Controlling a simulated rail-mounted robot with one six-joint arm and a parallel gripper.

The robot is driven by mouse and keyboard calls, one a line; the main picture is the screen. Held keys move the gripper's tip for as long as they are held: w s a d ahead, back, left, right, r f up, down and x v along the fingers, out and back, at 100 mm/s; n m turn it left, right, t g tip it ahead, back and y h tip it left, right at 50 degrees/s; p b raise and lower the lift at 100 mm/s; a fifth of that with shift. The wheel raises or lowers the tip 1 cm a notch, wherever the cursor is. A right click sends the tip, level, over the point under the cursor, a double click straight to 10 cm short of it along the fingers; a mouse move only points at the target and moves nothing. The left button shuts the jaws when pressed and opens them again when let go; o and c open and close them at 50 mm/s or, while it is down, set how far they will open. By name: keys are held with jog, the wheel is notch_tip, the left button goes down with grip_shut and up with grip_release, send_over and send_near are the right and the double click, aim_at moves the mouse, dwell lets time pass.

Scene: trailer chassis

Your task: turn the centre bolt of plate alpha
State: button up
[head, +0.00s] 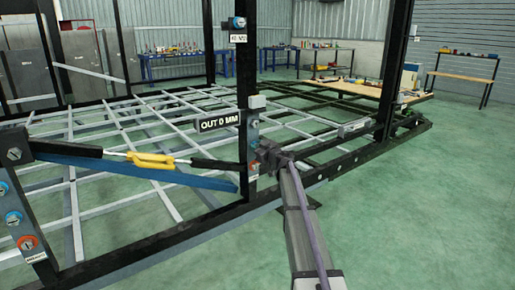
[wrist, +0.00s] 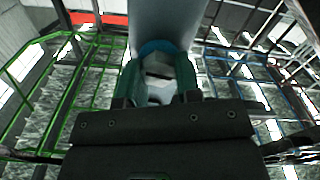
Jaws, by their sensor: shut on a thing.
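A grey upright plate (head: 252,128) is fixed to the black post in the middle of the head view. An orange-ringed bolt (head: 254,167) shows low on it, but its name is not readable. My gripper (head: 262,150) reaches the plate from the right and covers part of it. In the wrist view, my gripper (wrist: 159,88) is shut on a grey hex bolt (wrist: 158,66) with a blue ring, one jaw on each side. The bolt's far side is partly hidden.
An "OUT 0 MM" sign (head: 220,122) hangs just left of the plate. A yellow-and-black strap (head: 150,160) and blue bar (head: 135,171) run left to another bolted plate (head: 18,205). The green floor (head: 400,220) at right is clear.

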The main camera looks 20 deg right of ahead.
jog(key=n, duration=1.7)
jog(key=f+n, duration=0.1)
jog(key=n, duration=0.8)
jog(key=shift+s+n+b, duration=0.1)
jog(key=shift+n+b, duration=0.2)
jog(key=shift+b, duration=0.1)
dwell(1.4)
dwell(0.3)
jog(key=o, duration=0.9)
jog(key=shift+r, duration=0.1)
